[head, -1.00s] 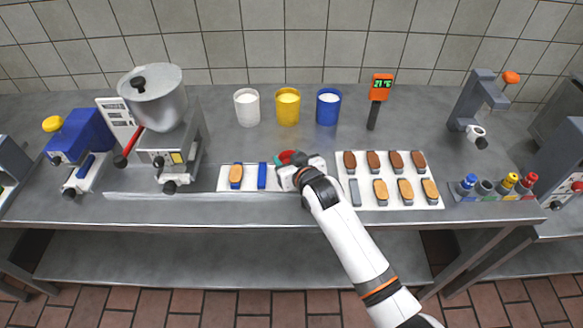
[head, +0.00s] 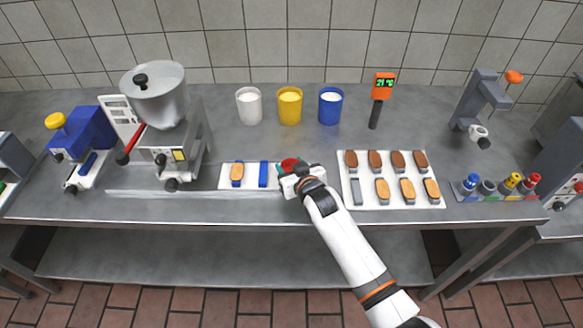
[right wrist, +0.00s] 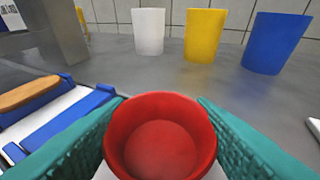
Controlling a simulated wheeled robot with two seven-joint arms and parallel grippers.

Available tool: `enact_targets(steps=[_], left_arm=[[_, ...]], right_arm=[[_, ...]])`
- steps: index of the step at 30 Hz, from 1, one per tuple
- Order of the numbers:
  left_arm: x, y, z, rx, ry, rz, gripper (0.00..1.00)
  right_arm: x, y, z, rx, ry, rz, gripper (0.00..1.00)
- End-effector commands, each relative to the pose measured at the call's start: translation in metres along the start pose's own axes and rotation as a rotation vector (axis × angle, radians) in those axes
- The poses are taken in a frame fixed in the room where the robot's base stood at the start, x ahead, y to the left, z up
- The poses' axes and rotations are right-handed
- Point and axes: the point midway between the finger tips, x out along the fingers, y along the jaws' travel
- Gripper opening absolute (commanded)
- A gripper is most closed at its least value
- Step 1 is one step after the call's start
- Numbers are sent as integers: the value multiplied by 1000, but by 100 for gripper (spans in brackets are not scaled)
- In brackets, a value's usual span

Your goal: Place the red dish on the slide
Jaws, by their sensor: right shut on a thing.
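The red dish (right wrist: 160,135) is a small round cup, open side up. It sits between the two teal fingertips of my right gripper (right wrist: 160,140), which is shut on it. In the head view the dish (head: 289,163) is at the right end of the left white tray (head: 226,183), at or just above it; I cannot tell if it touches. Two blue holders stand on that tray, one with an orange-brown piece (head: 237,172) and one empty (head: 263,174). I cannot tell for certain which part is the slide. My left gripper is not in view.
A hopper machine (head: 153,95) with a red lever stands left. White (head: 249,107), yellow (head: 290,107) and blue (head: 330,107) cups stand behind. A right tray (head: 368,198) holds several pieces. An orange thermometer (head: 383,87) stands behind it.

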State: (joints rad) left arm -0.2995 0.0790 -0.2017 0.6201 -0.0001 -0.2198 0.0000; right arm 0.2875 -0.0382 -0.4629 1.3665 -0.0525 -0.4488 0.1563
Motion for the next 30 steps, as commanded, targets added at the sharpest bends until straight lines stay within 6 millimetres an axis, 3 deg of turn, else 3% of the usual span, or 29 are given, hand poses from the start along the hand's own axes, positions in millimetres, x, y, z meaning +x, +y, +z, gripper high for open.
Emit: enact_targets(steps=[1,2,6,14,19,20,30], left_arm=[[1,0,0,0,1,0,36],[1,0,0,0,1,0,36],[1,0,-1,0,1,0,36],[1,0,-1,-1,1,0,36],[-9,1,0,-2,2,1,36],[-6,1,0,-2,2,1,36],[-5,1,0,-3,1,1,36]], right_arm=[[0,0,-15,4,30,0,28],[0,0,-16,4,32,0,51],[0,0,-18,5,36,0,71],[0,0,-18,5,37,0,71],[-6,0,-3,4,35,0,71],[-9,0,-7,5,38,-1,71],[-70,0,0,3,23,0,71]])
